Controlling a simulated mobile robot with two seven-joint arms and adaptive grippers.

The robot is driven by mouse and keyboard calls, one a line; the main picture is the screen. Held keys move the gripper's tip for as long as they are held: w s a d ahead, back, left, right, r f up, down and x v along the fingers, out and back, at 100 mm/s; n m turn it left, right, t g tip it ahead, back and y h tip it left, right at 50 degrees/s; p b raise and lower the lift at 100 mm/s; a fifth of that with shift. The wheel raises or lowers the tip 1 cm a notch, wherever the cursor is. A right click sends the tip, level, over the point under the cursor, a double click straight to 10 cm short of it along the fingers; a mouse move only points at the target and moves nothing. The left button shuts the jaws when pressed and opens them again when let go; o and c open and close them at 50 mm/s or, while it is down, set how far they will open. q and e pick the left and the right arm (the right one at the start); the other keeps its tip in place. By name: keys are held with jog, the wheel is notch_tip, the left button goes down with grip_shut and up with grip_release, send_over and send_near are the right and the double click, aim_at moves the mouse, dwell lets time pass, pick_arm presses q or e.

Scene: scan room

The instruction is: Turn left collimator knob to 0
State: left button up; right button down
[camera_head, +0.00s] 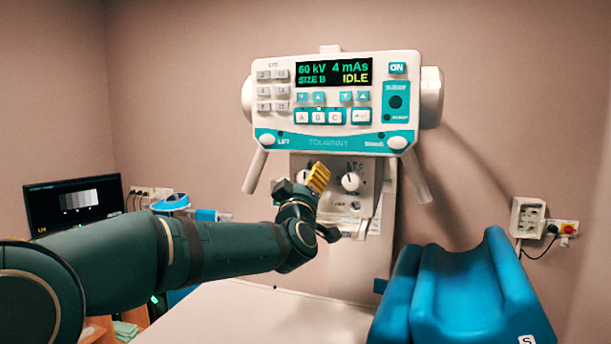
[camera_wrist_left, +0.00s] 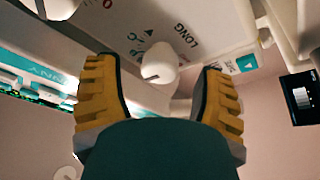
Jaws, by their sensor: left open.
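The white left collimator knob (camera_wrist_left: 158,62) shows in the left wrist view between the two yellow ribbed fingers of my open left gripper (camera_wrist_left: 157,80), with gaps on both sides. The word LONG and small symbols are printed beside it. In the head view my left gripper (camera_head: 306,183) is in front of the collimator panel (camera_head: 354,206) and hides the left knob. The right collimator knob (camera_head: 351,181) is in plain view just right of the gripper. The knob's pointer setting cannot be read. My right gripper is not in view.
The control console (camera_head: 330,142) with a lit display hangs just above the gripper, its angled handles (camera_head: 256,170) close by. A white table (camera_head: 260,318) lies below. A blue padded support (camera_head: 460,290) stands at right. A monitor (camera_head: 75,207) is at left.

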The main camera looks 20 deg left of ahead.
pick_arm(q)
jog(key=shift+x, duration=1.05)
grip_shut()
